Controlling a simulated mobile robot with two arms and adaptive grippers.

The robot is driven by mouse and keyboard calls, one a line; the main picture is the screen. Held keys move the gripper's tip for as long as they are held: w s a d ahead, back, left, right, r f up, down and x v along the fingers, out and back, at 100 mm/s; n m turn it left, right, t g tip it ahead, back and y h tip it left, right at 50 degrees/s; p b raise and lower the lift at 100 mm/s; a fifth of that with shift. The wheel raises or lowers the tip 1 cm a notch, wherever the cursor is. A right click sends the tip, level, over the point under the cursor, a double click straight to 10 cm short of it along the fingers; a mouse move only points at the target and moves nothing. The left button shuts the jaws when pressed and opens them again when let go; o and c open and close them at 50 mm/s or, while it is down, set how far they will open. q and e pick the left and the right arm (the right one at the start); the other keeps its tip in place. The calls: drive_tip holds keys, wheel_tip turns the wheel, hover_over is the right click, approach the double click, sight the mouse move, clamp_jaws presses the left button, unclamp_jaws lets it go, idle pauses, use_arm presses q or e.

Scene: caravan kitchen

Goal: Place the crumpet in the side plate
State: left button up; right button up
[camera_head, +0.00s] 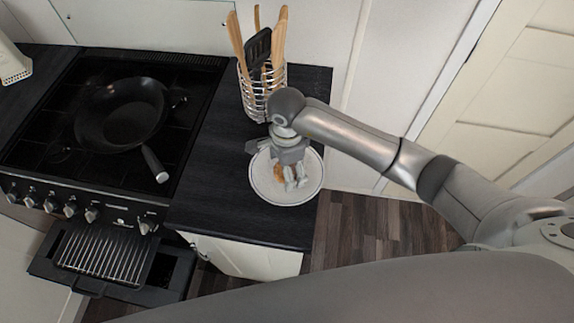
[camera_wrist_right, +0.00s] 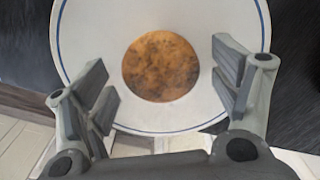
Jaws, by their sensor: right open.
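The crumpet (camera_wrist_right: 160,66) is a round, browned disc lying on the white side plate (camera_wrist_right: 205,18), which has a blue line near its rim. In the head view the plate (camera_head: 308,187) sits on the dark counter right of the hob, and only a bit of the crumpet (camera_head: 279,172) shows beside my gripper. My right gripper (camera_head: 296,184) is over the plate. In the wrist view the right gripper (camera_wrist_right: 168,95) is open, its fingers on either side of the crumpet and apart from it. My left gripper is not in view.
A wire utensil holder (camera_head: 262,88) with wooden tools and a black spatula stands behind the plate. A black frying pan (camera_head: 122,112) rests on the hob, its handle towards the counter. The grill drawer (camera_head: 112,255) is open below. The counter front, left of the plate, is clear.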

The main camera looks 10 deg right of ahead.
drive_tip(key=shift+r, duration=0.25)
wheel_tip(320, 180, up, 12)
drive_tip(key=b, duration=0.3)
drive_tip(key=shift+b, duration=0.35)
drive_tip(key=shift+f, duration=0.15)
